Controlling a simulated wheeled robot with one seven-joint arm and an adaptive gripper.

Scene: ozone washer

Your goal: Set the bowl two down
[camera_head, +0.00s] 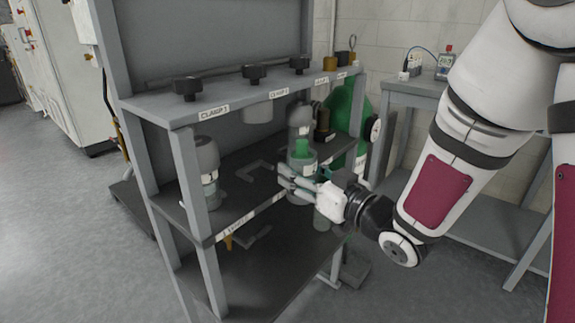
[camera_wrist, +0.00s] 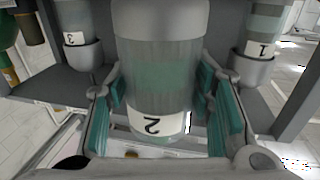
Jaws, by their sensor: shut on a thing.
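Bowl two is a grey, ribbed cylinder (camera_wrist: 155,75) with a greenish band and a white label "2". In the wrist view it fills the middle, between my gripper's teal-padded fingers (camera_wrist: 165,110). The fingers hide part of the bowl. I cannot tell whether its underside touches anything.
Bowl one (camera_head: 207,165) stands at the shelf's left; bowl three (camera_wrist: 75,20) stands in a grey cup in the wrist view. The middle shelf (camera_head: 235,178) has dark brackets. Clamp knobs (camera_head: 254,74) line the top ledge. A green tank (camera_head: 345,115) stands behind.

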